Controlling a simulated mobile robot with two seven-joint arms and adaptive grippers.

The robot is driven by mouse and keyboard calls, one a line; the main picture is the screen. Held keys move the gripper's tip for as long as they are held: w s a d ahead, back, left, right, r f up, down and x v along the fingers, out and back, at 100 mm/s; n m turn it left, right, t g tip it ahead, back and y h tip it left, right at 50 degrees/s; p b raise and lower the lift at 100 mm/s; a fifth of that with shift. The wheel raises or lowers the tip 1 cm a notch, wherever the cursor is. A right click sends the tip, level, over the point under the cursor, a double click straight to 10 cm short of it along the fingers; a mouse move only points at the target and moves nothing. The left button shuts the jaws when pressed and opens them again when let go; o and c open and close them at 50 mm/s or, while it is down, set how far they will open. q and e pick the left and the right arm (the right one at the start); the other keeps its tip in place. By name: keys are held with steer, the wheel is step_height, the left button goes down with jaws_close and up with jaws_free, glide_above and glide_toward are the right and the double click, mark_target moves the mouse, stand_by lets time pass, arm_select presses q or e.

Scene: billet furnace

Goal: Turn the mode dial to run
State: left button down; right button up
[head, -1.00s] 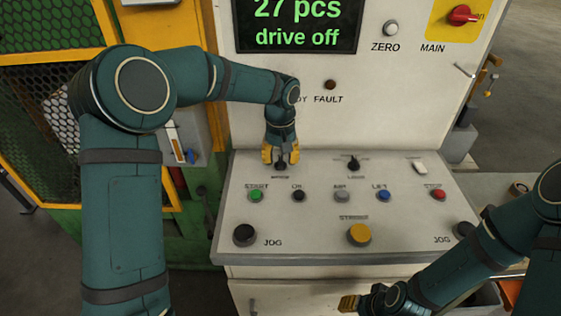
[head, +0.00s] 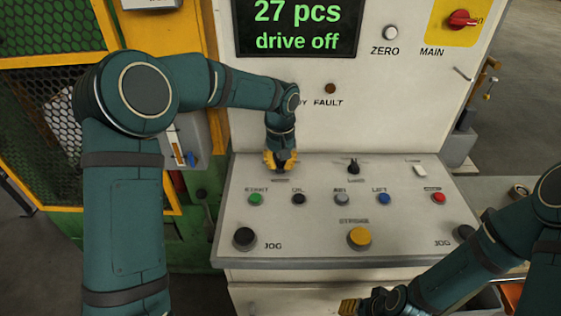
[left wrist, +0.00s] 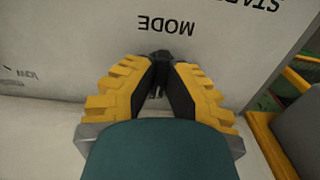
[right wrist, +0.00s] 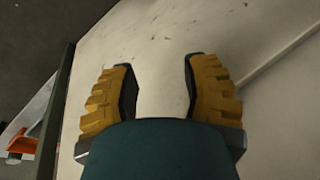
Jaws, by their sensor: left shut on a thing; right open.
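The mode dial (left wrist: 160,55) is a small black knob on the sloped panel, just by the printed word MODE in the left wrist view. My left gripper (head: 280,163) is at the panel's upper left, its yellow fingers closed on the dial; in the left wrist view the fingertips (left wrist: 161,66) pinch it from both sides. The dial is mostly hidden by the fingers, so its pointer setting cannot be read. My right gripper (right wrist: 157,75) is open and empty, low in front of the console, near the bottom of the head view (head: 352,306).
The panel (head: 310,228) carries a second black dial (head: 352,167), a white switch (head: 420,170), a green START button (head: 255,198), a blue LIFT button (head: 383,198), a red button (head: 438,198) and a yellow STROKE button (head: 359,237). The display (head: 297,25) reads "27 pcs, drive off".

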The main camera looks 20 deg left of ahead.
mark_target(280, 163)
arm_select(q)
steer(key=m+p, duration=0.3)
steer(key=m, duration=0.2)
steer(key=shift+f+m+p, duration=0.1)
steer(key=shift+m+p, duration=0.75)
steer(key=shift+m, duration=0.95)
steer(key=shift+s, duration=0.1)
steer(key=c, duration=1)
jaws_free()
step_height(280, 163, up, 12)
